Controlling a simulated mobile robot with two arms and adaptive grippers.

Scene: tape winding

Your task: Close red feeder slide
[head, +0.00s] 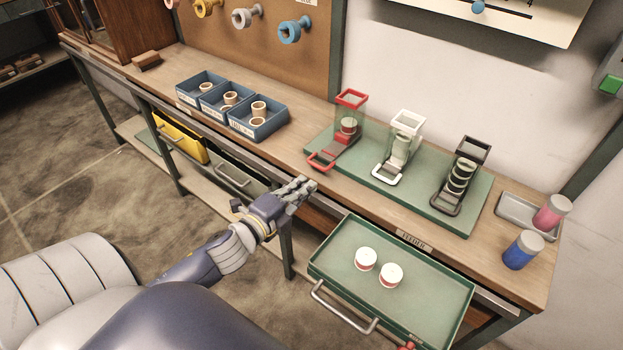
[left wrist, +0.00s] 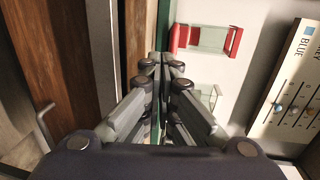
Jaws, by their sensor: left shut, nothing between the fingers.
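The red feeder (head: 349,100) stands at the left end of the green base board (head: 397,170), with a clear box and a red top rim. Its red slide handle (head: 320,162) sticks out at the front, toward the bench edge. The red feeder's rim also shows in the left wrist view (left wrist: 206,38). My left gripper (head: 308,187) is shut and empty, just in front of and below the red handle, apart from it in the head view. It also shows in the left wrist view (left wrist: 158,68). My right gripper is not in view.
A white feeder (head: 405,122) and a black feeder (head: 472,150) stand to the right on the same board. An open green drawer (head: 440,312) holding two white-and-red rolls (head: 365,259) juts out below. Blue bins (head: 270,127) stand left. Blue (head: 520,254) and pink (head: 549,217) jars stand right.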

